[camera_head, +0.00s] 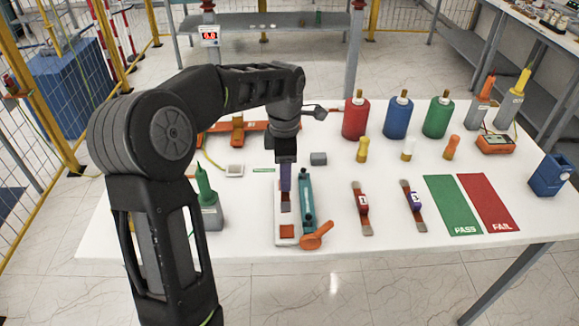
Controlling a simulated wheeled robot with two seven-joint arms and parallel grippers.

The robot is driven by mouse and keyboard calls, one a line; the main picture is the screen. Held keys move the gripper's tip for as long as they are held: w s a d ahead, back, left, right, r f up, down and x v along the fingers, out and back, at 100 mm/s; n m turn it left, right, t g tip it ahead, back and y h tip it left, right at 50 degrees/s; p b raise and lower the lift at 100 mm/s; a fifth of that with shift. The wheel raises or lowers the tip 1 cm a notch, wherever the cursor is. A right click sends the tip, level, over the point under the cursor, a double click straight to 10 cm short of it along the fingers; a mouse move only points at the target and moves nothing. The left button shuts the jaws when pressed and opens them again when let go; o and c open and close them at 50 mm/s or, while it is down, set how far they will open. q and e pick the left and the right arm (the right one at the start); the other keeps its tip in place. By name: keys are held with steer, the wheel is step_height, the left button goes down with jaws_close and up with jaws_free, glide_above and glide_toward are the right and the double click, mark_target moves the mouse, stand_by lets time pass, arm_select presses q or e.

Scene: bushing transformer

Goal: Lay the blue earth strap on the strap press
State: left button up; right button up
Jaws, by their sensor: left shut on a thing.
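My left gripper (286,166) is shut on a blue-violet piece (285,179), which looks like the blue earth strap. It is over the strap press, a white base (284,241) with copper-orange pads and a teal bar (306,196) along its right side. The press's orange handle (317,237) sticks out at the front right. A brownish patch shows on the base below the held piece; I cannot tell whether the piece touches it. The gripper hides much of the strap. My right gripper is not in view.
A red-tagged strap (362,207) and a purple-tagged strap (413,206) lie to the right. Beyond are a green PASS mat (452,205) and a red FAIL mat (488,203). Red, blue and green bushings (397,118) stand behind. A green-topped device (209,206) stands left of the press.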

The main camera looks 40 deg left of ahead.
arm_select(q)
steer(key=shift+w, duration=0.15)
steer(key=shift+f, duration=0.15)
step_height(320, 180, down, 3)
steer(key=b, duration=0.2)
steer(key=shift+d+f+b, duration=0.1)
steer(key=shift+b, duration=0.25)
steer(key=shift+f+b, duration=0.9)
steer(key=shift+f, duration=0.4)
steer(key=shift+f, duration=0.25)
steer(key=shift+f+b, duration=0.9)
steer(key=shift+f, duration=0.05)
steer(key=shift+f, duration=0.25)
steer(key=o, duration=1.5)
steer(key=shift+o, duration=0.2)
